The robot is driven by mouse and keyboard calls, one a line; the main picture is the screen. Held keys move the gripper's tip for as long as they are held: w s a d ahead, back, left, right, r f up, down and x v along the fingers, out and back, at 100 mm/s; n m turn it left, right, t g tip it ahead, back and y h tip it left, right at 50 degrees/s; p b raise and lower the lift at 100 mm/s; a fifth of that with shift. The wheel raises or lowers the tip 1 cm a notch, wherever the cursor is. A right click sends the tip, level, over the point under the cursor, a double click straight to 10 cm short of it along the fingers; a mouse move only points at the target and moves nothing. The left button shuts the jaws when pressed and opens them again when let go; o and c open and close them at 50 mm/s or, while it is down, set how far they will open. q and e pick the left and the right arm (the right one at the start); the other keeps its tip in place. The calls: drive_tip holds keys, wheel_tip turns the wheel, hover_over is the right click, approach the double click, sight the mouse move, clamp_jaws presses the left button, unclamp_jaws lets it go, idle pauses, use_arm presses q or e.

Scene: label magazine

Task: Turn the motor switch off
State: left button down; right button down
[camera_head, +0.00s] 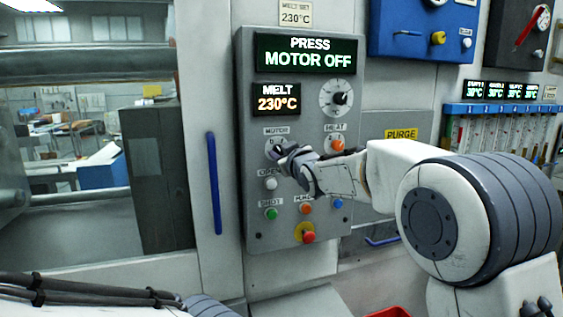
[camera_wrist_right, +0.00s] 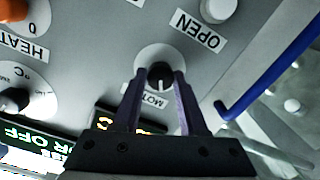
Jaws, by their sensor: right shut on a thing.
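The grey control panel (camera_head: 252,190) stands ahead in the head view, with its display (camera_head: 306,53) reading "PRESS MOTOR OFF". The motor switch (camera_wrist_right: 159,78) is a black rotary knob on a pale round dial, under the MOTOR label. A pale line on the knob shows between the fingertips. My left gripper is not in view.
The orange heat knob (camera_head: 337,146) is just right of the motor switch. The white open button (camera_head: 270,184) is close below it. A red button (camera_head: 308,237) sits low on the panel. A blue vertical handle (camera_head: 214,184) is left of the panel.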

drive_tip(key=shift+a+n+b, duration=0.1)
drive_tip(key=shift+n+b, duration=0.25)
drive_tip(key=shift+n, duration=0.15)
drive_tip(key=shift+c, duration=2.2)
unclamp_jaws()
drive_tip(key=shift+s, duration=0.1)
drive_tip(key=shift+s, duration=0.3)
drive_tip(key=b+v, duration=0.2)
drive_tip(key=v, duration=0.7)
drive_tip(key=shift+s+d+b, duration=0.2)
drive_tip(key=shift+s+b, duration=0.15)
drive_tip(key=shift+b, duration=0.05)
